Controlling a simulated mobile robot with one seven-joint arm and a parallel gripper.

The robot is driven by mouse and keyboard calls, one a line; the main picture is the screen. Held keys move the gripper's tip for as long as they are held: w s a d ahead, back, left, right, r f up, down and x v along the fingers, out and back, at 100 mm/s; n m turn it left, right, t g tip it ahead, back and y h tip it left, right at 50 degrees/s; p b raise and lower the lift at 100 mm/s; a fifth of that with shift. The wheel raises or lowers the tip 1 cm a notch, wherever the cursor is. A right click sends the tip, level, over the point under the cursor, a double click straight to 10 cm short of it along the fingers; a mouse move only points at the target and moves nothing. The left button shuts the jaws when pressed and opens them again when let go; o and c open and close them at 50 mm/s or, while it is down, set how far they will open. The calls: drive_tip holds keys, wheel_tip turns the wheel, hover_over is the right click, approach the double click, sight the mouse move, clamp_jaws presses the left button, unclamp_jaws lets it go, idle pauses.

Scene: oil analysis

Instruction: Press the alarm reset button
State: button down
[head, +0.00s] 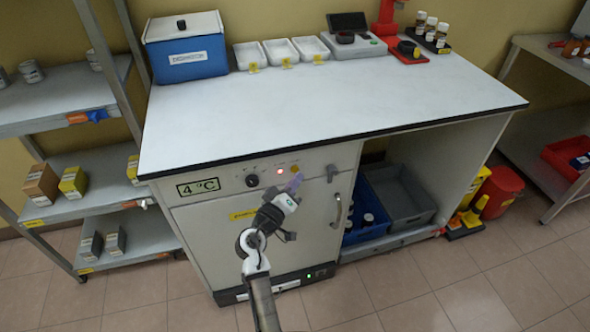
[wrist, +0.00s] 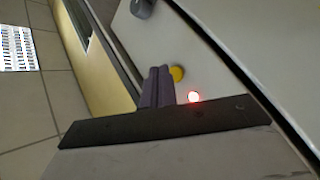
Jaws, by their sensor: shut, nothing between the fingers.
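A round yellow button (head: 295,169) sits on the front panel of the white cooling cabinet (head: 200,230), right of a lit red lamp (head: 280,171). It is the only yellow button I see on the panel; its label is too small to read. In the wrist view the yellow button (wrist: 178,73) shows just right of my fingertips, and the red lamp (wrist: 194,97) glows below it. My gripper (head: 295,181) is shut and empty, its purple fingers (wrist: 158,78) close to the panel by the button. I cannot tell whether they touch it.
A black knob (head: 252,181) and a "4 °C" display (head: 198,187) are left of the lamp. The worktop edge (head: 350,137) overhangs just above the panel. A door handle (head: 338,211) is to the right. Shelves (head: 95,180) stand at the left.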

drive_tip(key=shift+w, duration=0.1)
idle(0.3)
drive_tip(key=shift+w+a+b, duration=0.15)
drive_tip(key=shift+w+b, duration=0.15)
drive_tip(key=shift+b, duration=0.05)
drive_tip(key=shift+w+a, duration=0.1)
drive_tip(key=shift+w, duration=0.25)
idle(0.6)
drive_tip(key=shift+s, duration=0.15)
drive_tip(key=shift+s+d+b, duration=0.2)
drive_tip(key=shift+s+b, duration=0.15)
drive_tip(key=shift+s, duration=0.3)
drive_tip(key=shift+s+d, duration=0.25)
drive_tip(key=shift+s, duration=0.55)
drive_tip(key=shift+s+d, duration=0.3)
drive_tip(key=shift+s, duration=0.45)
drive_tip(key=shift+s+d, duration=0.25)
drive_tip(key=shift+s, duration=0.55)
